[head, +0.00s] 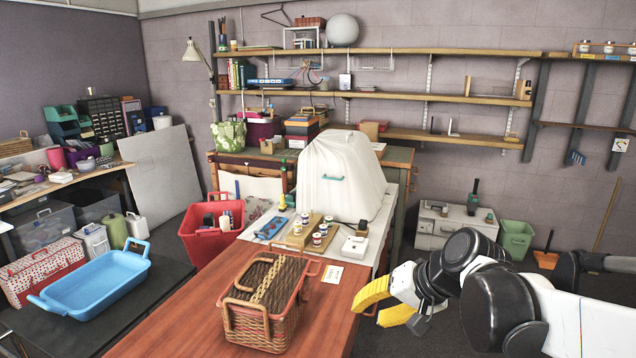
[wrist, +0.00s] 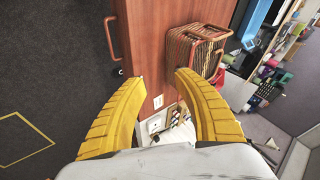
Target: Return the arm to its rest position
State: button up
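My gripper (head: 372,304) has yellow ribbed fingers and hangs in the air at the right edge of the red-brown table. In the wrist view my gripper (wrist: 160,82) shows its two fingers spread apart with nothing between them. The wicker sewing basket (head: 248,318) stands on the table to the left of my gripper, apart from it. The basket also shows in the wrist view (wrist: 190,58), behind the right finger. My arm reaches in from the right of the head view.
The red-brown table (head: 190,318) has a handle (wrist: 112,38) on its side. Behind the basket are small jars, a white card (head: 332,274) and a white-covered machine (head: 340,180). A blue tub (head: 95,285) and a red bin (head: 208,246) stand left. Floor right of the table looks clear.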

jog(key=s+d+f+n+t+h, duration=0.1)
jog(key=s+d, duration=0.3)
jog(key=s, duration=0.4)
jog(key=s+d+f+n+h, duration=0.1)
jog(key=s+d+h, duration=0.3)
jog(key=s, duration=0.4)
jog(key=shift+s+d+t+h, duration=0.15)
jog(key=shift+s+t+h, duration=0.15)
jog(key=shift+t, duration=0.1)
